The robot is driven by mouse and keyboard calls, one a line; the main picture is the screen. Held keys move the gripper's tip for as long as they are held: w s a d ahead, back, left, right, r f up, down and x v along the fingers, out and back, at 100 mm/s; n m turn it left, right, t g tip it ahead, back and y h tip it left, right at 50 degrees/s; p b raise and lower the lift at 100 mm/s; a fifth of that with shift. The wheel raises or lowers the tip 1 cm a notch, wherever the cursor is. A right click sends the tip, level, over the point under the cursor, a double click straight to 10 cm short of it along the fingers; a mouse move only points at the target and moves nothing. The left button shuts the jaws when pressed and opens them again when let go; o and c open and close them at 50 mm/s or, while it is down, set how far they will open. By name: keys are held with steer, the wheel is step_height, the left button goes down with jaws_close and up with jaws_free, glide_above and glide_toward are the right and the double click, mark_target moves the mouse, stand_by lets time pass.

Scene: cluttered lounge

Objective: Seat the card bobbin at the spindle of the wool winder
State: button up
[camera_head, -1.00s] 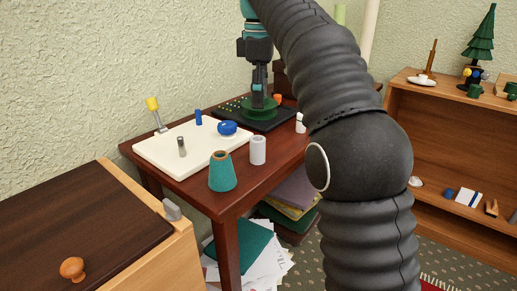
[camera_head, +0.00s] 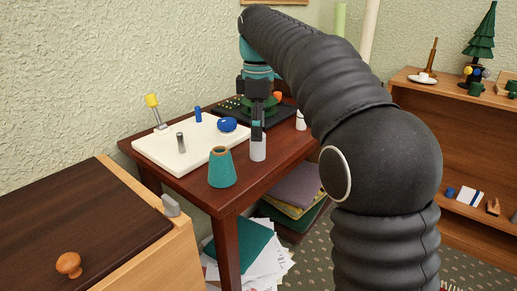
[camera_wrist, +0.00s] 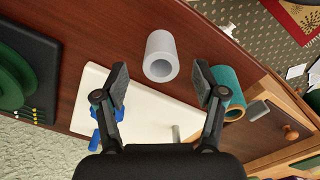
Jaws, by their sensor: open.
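The pale grey-white hollow tube, which looks like the card bobbin (camera_head: 257,152), stands upright on the dark red table. In the wrist view the bobbin (camera_wrist: 161,46) shows its open end, just beyond the gap between my fingertips. My gripper (camera_head: 257,134) is open and empty, above the bobbin and hiding its upper part; it also shows in the wrist view (camera_wrist: 161,80). The white board (camera_head: 164,151), apparently the wool winder, lies left of the bobbin. It bears a short grey post, likely the spindle (camera_head: 181,142), and a yellow-topped lever (camera_head: 152,101). The spindle is bare.
A teal cone (camera_head: 222,169) stands close in front of the bobbin. A blue round piece (camera_head: 227,125) and a blue peg (camera_head: 198,114) are on the board. A black base with a green disc (camera_wrist: 12,80) lies behind. A small white item (camera_head: 301,121) stands right.

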mark_target(258, 143)
steer(key=shift+s+f+b, duration=0.1)
steer(key=shift+f+b, duration=0.4)
steer(key=shift+f, duration=1.85)
steer(key=c, duration=1)
